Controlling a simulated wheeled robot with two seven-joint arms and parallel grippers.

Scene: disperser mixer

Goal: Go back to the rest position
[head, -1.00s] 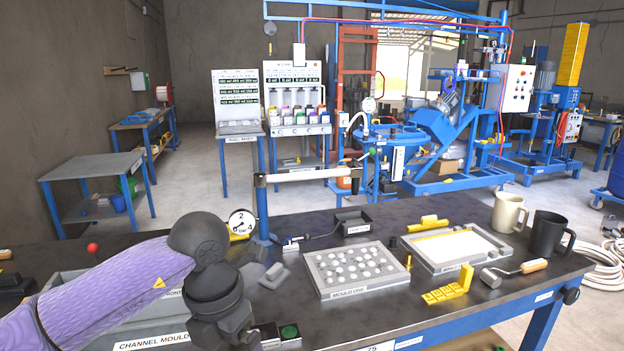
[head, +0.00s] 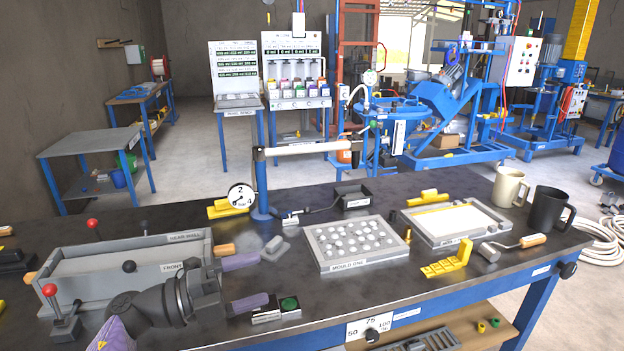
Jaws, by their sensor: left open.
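My left arm comes in from the bottom left, and its dark wrist lies low over the front left of the bench. My left gripper (head: 258,280) points right, with its two purple-grey fingers apart and nothing between them. It is in front of the right end of the grey channel mould (head: 90,267), partly covering that mould's front. A small box with a green button (head: 289,304) is just beside the lower finger. My right gripper is not in view.
Red-knobbed levers (head: 50,291) stand at the left.

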